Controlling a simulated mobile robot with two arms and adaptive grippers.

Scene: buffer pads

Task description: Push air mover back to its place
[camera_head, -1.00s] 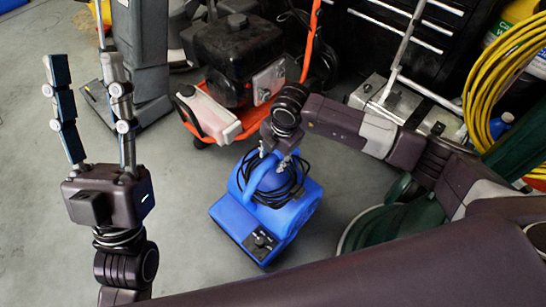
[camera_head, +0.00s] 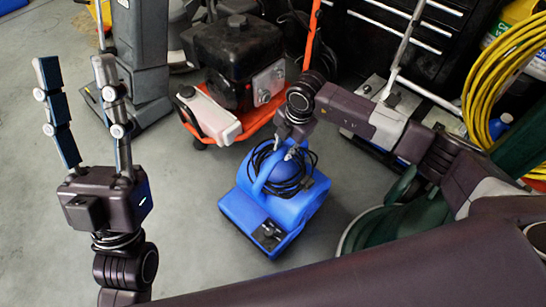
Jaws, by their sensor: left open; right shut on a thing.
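The blue air mover (camera_head: 262,205) stands on the grey floor in the middle of the head view, with a black cable coiled around its top handle. My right gripper (camera_head: 288,152) reaches down to the top of the air mover and is shut at its handle; the fingertips are partly hidden by the handle and cable. My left gripper (camera_head: 88,118) is at the left, pointing up, open and empty, well apart from the air mover.
A red and black engine machine (camera_head: 235,70) stands just behind the air mover. A grey column-like machine (camera_head: 140,60) is at the back left. Black drawers (camera_head: 400,40), a yellow hose (camera_head: 505,85) and a dark green round object (camera_head: 390,225) are at the right. Floor at left is clear.

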